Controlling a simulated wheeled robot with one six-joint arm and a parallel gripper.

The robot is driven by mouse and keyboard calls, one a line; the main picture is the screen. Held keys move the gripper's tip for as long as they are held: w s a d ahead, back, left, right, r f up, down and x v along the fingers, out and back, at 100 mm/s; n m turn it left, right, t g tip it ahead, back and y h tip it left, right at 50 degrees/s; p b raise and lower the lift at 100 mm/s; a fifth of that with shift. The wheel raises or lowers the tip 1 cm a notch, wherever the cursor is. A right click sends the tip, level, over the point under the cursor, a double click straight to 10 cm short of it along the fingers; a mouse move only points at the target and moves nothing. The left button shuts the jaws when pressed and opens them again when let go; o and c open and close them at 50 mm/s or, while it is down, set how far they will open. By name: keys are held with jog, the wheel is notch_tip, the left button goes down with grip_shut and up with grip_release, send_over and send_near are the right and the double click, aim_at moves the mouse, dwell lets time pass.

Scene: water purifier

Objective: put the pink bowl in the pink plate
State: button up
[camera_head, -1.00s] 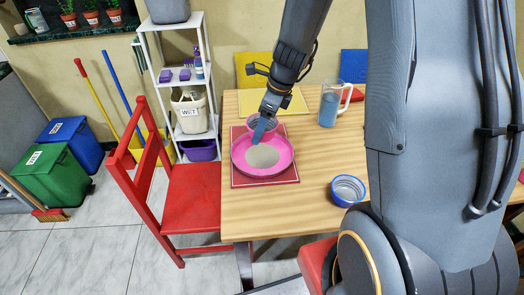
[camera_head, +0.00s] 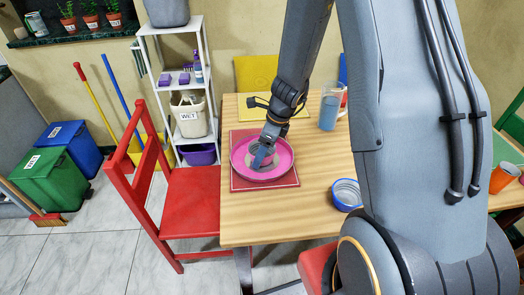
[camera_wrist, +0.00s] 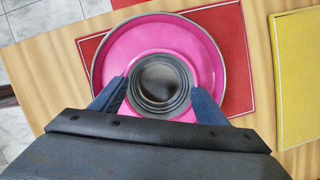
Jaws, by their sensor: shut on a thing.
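The pink plate (camera_head: 283,160) lies on the red placemat on the wooden table; it also shows in the wrist view (camera_wrist: 118,55). The bowl (camera_wrist: 160,84), grey inside, is between the two blue fingers of my gripper (camera_wrist: 158,98) in the wrist view. My gripper (camera_head: 262,157) is shut on the bowl, over the middle of the plate and inside its rim. In the head view the fingers hide part of the bowl. I cannot tell whether its base touches the plate.
The red placemat (camera_head: 290,182) is under the plate. A blue bowl (camera_head: 346,194) stands near the table's right side, and a blue pitcher (camera_head: 329,112) is behind it. A yellow placemat (camera_wrist: 300,75) is beside the red one. A red chair (camera_head: 185,205) stands left of the table.

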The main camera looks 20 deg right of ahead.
jog(key=shift+f, duration=0.15)
jog(key=o, duration=1.1)
jog(key=shift+c, duration=0.2)
jog(key=v, duration=1.2)
jog(key=s+a+r+n+h, duration=0.1)
jog(key=s+r+n, duration=0.1)
jog(key=s+n, duration=0.6)
jog(key=s+a+r+n+g+h, duration=0.1)
jog(key=s+n, duration=0.7)
jog(key=n, duration=0.9)
jog(key=shift+a+r+h+p, duration=0.35)
jog(key=shift+a+r+h, duration=0.05)
jog(key=shift+s, duration=0.1)
